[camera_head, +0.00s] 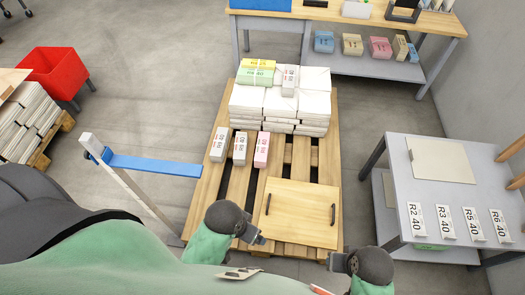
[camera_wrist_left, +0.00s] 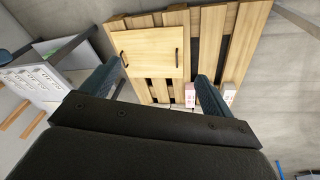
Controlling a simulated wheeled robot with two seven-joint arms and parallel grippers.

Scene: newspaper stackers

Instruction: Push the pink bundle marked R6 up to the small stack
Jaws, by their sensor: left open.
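The pink bundle (camera_head: 262,149) lies on the wooden pallet (camera_head: 190,222), at the right end of a short row with two white bundles (camera_head: 240,148). Its mark is too small to read surely. Just behind the row stands a stack of white bundles (camera_head: 312,104), with green and yellow bundles on top at its left. My left gripper (camera_head: 256,239) is open and empty near the pallet's front, apart from the pink bundle. In the left wrist view the pink bundle (camera_wrist_left: 190,95) shows near one finger of the open left gripper (camera_wrist_left: 160,72). My right gripper (camera_head: 334,262) is by the pallet's front right corner; its jaws are unclear.
A wooden board with two handles (camera_head: 290,195) covers the pallet's front right. A grey table (camera_head: 450,180) with marked cards stands right. A workbench (camera_head: 345,20) stands behind. Open slats lie between row and board.

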